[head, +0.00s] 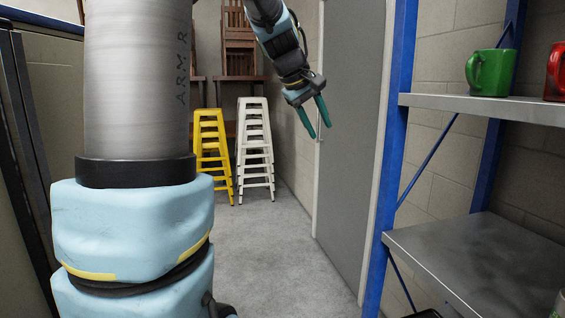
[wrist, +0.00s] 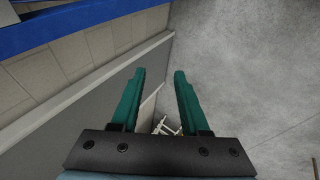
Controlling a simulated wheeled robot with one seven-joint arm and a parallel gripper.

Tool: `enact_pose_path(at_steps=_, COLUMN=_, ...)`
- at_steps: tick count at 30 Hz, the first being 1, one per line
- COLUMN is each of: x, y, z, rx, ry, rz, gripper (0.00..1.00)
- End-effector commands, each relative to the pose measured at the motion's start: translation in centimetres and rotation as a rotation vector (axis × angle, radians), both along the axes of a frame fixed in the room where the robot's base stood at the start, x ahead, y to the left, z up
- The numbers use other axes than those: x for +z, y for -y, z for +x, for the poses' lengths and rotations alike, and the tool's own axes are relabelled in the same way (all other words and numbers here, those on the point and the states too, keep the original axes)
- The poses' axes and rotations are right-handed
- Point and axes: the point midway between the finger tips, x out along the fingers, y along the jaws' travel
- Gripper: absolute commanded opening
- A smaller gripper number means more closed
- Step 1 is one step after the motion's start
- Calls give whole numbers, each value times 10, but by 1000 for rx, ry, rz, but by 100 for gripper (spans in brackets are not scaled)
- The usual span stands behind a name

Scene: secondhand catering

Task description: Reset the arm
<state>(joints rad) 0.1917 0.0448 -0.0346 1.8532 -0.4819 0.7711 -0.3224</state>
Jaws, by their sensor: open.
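My gripper (head: 318,117) hangs from my raised arm at the upper middle of the head view, its two green fingers pointing down. The fingers are apart with nothing between them. In the wrist view my gripper (wrist: 158,74) is also open and empty, with the grey floor and the lower wall beyond it. In the head view it appears in front of the grey door, left of the shelf. It touches nothing that I can see. My own thick arm links fill the left of the head view.
A blue-framed metal shelf (head: 480,103) stands on the right, holding a green mug (head: 490,73) and a red mug (head: 556,72). Yellow stools (head: 212,150) and white stools (head: 255,150) are stacked at the back. A grey door (head: 350,130) is behind my gripper. The middle floor (head: 275,255) is clear.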

Motion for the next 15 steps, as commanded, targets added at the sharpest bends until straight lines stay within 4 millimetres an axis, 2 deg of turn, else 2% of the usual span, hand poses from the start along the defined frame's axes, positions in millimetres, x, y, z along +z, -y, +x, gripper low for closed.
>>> enact_pose_path(at_steps=1, x=-34, y=-19, z=-12, rx=-14, ry=-21, rz=68, gripper=45)
enact_pose_path(at_steps=5, x=-109, y=-64, z=-49, rx=-87, ry=-61, rz=242, gripper=45)
enact_pose_path(at_steps=6, x=-130, y=-78, z=-64, rx=-117, ry=-75, rz=291, gripper=45)
enact_pose_path(at_steps=10, x=-187, y=-115, z=-114, rx=-233, ry=-120, rz=426, gripper=45)
enact_pose_path(at_steps=12, x=-209, y=-130, z=-139, rx=-291, ry=-139, rz=477, gripper=45)
enact_pose_path(at_steps=15, x=-229, y=-145, z=-167, rx=-360, ry=-160, rz=524, gripper=45)
